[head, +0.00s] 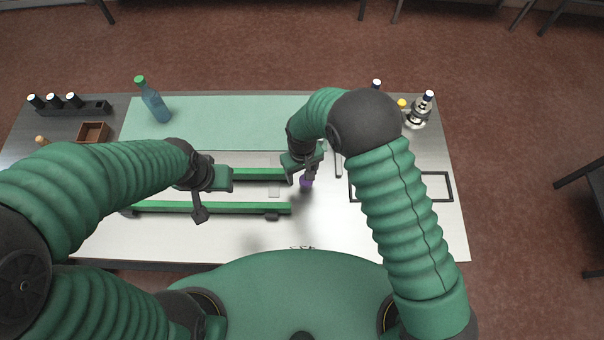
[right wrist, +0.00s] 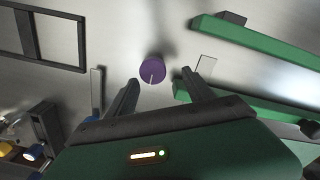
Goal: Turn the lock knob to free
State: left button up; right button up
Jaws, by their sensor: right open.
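The lock knob is a purple round knob (right wrist: 153,71) with a pale line on its face, between and just beyond my right fingertips in the right wrist view. In the head view the knob (head: 306,183) shows partly below my right gripper (head: 302,178). My right gripper (right wrist: 163,88) is open, with one finger on each side of the knob; I cannot tell whether they touch it. The pale line points toward the gripper's palm in the wrist view. My left gripper (head: 205,205) hangs over the green rails at left; its jaw opening is not clear.
Two green rails (head: 215,207) lie left of the knob, with a small clear plate (right wrist: 206,65) near their ends. A dark rectangular frame (head: 436,174) lies right. A blue bottle (head: 154,103), brown box (head: 93,132) and small bottles (head: 427,97) stand toward the back.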

jog(key=f, duration=0.2)
jog(key=shift+w+d+f, duration=0.3)
jog(key=shift+f, duration=0.05)
jog(key=shift+s+d+r, duration=0.1)
jog(key=shift+s+d, duration=0.6)
jog(key=shift+d, duration=0.15)
jog(key=shift+c, duration=0.2)
jog(key=shift+w+a, duration=0.35)
jog(key=shift+a, duration=0.05)
jog(key=c, duration=0.5)
jog(key=shift+w+a+f, duration=0.1)
jog(key=shift+a+f, duration=0.1)
jog(key=shift+a, duration=0.2)
jog(key=c, duration=0.5)
jog(key=shift+c, duration=0.9)
pick_arm(q)
jog(key=shift+w+d+r, duration=0.1)
jog(key=shift+d+r, duration=0.45)
jog(key=shift+d, duration=0.35)
pick_arm(e)
jog(key=shift+d, duration=0.35)
grip_shut()
